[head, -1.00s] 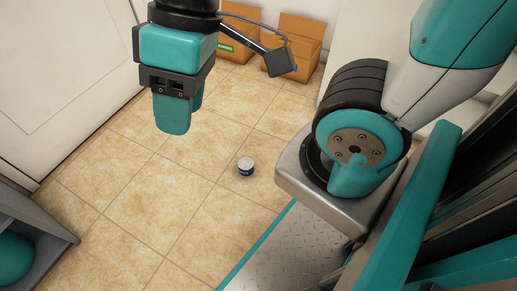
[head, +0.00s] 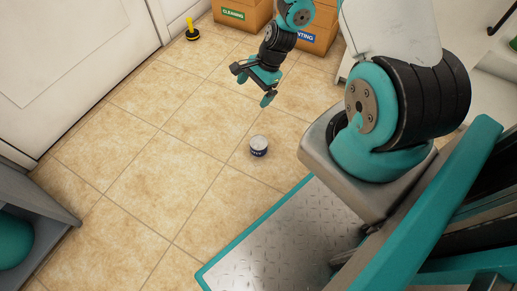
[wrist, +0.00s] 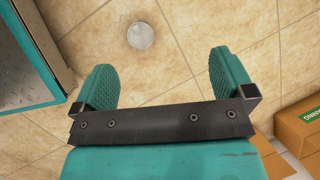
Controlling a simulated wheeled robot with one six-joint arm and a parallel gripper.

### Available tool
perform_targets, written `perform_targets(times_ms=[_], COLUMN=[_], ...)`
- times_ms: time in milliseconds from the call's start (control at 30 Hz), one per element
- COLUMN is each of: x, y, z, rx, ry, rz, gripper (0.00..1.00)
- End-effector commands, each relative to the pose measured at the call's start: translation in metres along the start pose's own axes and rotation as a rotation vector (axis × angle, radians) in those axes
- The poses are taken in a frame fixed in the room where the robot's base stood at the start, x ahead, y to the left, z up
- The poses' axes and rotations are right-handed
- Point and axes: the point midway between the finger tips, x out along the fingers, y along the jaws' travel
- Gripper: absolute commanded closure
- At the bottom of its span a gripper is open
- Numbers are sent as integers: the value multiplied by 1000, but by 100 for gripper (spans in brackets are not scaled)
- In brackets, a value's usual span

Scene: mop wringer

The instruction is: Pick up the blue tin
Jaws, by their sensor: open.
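My gripper (head: 255,88) is open and empty, above the floor and behind the tin in the head view. In the wrist view both fingers of my gripper (wrist: 160,72) stand wide apart, and neither touches the tin.
Cardboard boxes (head: 243,13) stand at the back, with a yellow and black object (head: 192,30) left of them. A grey shelf unit (head: 35,215) is at the left. My base plate is at the lower right. The floor around the tin is clear.

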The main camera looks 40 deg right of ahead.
Motion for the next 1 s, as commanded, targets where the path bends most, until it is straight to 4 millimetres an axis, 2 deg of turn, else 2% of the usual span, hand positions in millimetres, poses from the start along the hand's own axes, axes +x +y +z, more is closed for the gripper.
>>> perform_targets(times_ms=[33, 100, 200, 300, 467, 800, 1000], x=[26, 50, 74, 88, 115, 193, 213], y=[18, 35, 56, 69, 74, 72, 70], z=[-24, -46, -67, -77, -82, -85, -84], rx=[119, 257, 401, 480, 511, 506, 507], ry=[1, 10, 18, 22, 24, 23, 23], rz=[0, -10, -20, -27, -28, -28, -29], gripper=[0, 0, 0, 0, 0, 0, 0])
